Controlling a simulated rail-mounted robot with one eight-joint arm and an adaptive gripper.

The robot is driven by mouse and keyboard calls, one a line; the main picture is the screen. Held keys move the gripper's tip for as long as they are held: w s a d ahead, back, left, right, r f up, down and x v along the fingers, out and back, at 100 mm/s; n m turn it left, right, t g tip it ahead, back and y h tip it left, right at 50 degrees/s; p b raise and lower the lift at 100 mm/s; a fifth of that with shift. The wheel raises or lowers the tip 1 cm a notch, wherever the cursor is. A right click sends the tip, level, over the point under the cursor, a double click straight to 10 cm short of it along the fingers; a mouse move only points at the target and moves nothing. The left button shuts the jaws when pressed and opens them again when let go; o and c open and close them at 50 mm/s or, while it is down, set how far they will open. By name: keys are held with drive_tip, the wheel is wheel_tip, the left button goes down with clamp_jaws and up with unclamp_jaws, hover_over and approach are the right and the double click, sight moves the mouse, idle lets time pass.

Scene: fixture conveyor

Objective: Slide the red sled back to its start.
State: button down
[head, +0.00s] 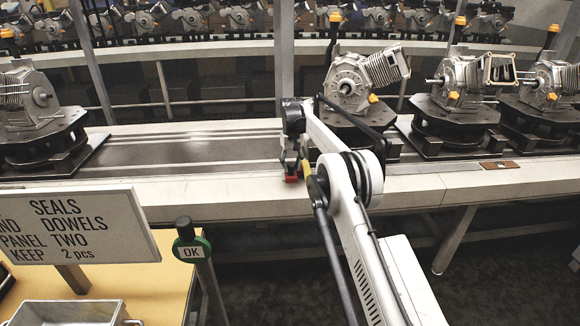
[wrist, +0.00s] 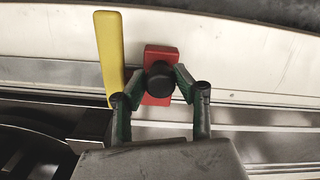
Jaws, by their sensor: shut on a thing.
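The red sled (wrist: 161,58) is a small red block with a round black knob (wrist: 159,82) on top, seen in the wrist view at the pale edge of the conveyor. My gripper (wrist: 157,83) is shut on the knob, one finger on each side. In the head view the red sled (head: 291,179) shows as a small red patch under my gripper (head: 290,160), on the conveyor's front edge. My gripper and arm hide most of it there. A yellow upright piece (wrist: 109,55) stands just left of the sled in the wrist view, close to my left finger.
The conveyor (head: 190,150) has a bare stretch left of my gripper. Engines on dark round fixtures stand at the left (head: 40,125) and right (head: 455,110), one right behind my arm (head: 352,85).

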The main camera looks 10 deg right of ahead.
drive_tip(key=shift+a, duration=0.35)
drive_tip(key=c, duration=1.3)
unclamp_jaws()
drive_tip(key=shift+a, duration=0.25)
drive_tip(key=shift+c, duration=0.2)
drive_tip(key=shift+d, duration=0.1)
drive_tip(key=shift+r, duration=0.1)
drive_tip(key=shift+r, duration=3.7)
